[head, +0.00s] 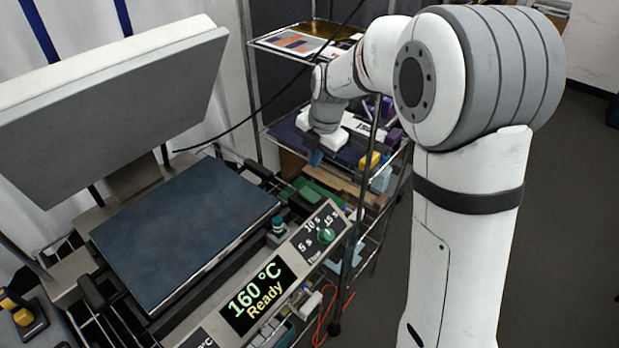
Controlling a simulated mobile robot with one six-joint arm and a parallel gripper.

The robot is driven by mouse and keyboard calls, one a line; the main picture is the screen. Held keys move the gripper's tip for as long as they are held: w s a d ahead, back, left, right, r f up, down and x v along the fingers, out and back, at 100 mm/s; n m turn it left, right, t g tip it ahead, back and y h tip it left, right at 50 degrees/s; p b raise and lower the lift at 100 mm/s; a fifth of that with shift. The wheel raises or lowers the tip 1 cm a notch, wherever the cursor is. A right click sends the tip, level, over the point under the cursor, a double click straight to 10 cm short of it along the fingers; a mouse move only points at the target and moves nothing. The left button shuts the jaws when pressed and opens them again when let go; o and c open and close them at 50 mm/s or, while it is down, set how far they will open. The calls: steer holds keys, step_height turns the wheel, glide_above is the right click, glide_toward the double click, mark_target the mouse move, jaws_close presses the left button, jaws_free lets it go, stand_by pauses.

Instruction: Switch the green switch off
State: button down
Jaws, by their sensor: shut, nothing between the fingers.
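A heat press has a tilted control panel (307,250) along its right front edge. A round green knob (326,236) sits on the panel among the labels 5 s, 10 s and 15 s; I cannot tell for sure that it is the green switch or which way it is set. A small dark teal knob (279,226) stands just left of the panel.
The press's upper plate (120,95) is raised over its blue lower plate (185,230). A display (258,296) reads 160 °C Ready. A wire rack (270,45) with prints and small items stands behind my gripper. A black cable crosses the back. Grey floor is clear at right.

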mark_target(307, 190)
steer(key=f, duration=0.3)
steer(key=a+f+p, duration=0.1)
steer(key=f, duration=0.2)
steer(key=w+f, duration=0.1)
steer(key=f, duration=0.2)
steer(key=shift+a+f+p, duration=0.3)
steer(key=shift+f, duration=0.05)
